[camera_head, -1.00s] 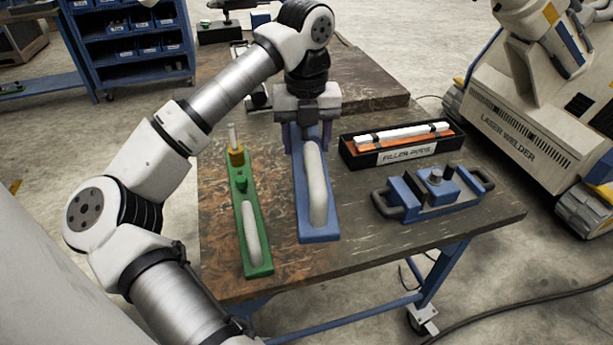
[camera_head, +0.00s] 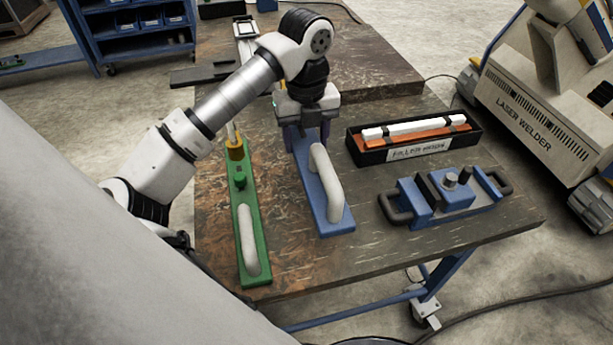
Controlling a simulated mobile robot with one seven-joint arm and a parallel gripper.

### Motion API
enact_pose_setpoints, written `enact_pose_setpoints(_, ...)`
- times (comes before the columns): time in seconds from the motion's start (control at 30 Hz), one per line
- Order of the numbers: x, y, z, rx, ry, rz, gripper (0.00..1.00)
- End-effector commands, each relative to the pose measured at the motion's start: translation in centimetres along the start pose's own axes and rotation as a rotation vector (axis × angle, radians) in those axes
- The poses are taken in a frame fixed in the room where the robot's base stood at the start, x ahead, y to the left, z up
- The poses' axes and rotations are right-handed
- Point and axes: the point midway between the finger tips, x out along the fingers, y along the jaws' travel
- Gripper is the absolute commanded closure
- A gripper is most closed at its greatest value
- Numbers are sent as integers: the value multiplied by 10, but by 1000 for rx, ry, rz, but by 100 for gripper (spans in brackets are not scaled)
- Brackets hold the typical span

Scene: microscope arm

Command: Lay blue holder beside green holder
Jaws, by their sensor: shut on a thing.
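The blue holder (camera_head: 338,222) is a long blue plate with a pale curved handle, to the right of the green holder. My gripper (camera_head: 306,138) is shut on its far end, and my wrist hides part of that end. The holder looks at or very near the table surface; I cannot tell whether it touches. The green holder (camera_head: 256,272) lies on the table at the left, with a pale handle, a green knob and a brass-coloured piece at its far end. A strip of bare tabletop separates the two holders.
A black filler rod box (camera_head: 420,148) with white and orange contents lies right of the blue holder. A blue fixture with dark handles (camera_head: 450,198) sits in front of it. The worktable (camera_head: 395,243) has free room along its front edge. A laser welder (camera_head: 530,115) stands at right.

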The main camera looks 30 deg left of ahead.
Motion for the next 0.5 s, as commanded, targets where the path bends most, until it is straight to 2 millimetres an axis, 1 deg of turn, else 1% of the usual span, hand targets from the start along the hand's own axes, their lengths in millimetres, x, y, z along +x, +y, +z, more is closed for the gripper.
enact_pose_setpoints(0.1, 26, 0, -1, 0, 2, -3, 95)
enact_pose_setpoints(0.2, 48, 0, 0, -1, 2, -5, 95)
enact_pose_setpoints(0.3, 65, 0, 0, 0, 0, -3, 95)
enact_pose_setpoints(0.4, 76, 0, 0, 1, -1, -3, 95)
enact_pose_setpoints(0.5, 81, 0, 0, 0, -3, -3, 95)
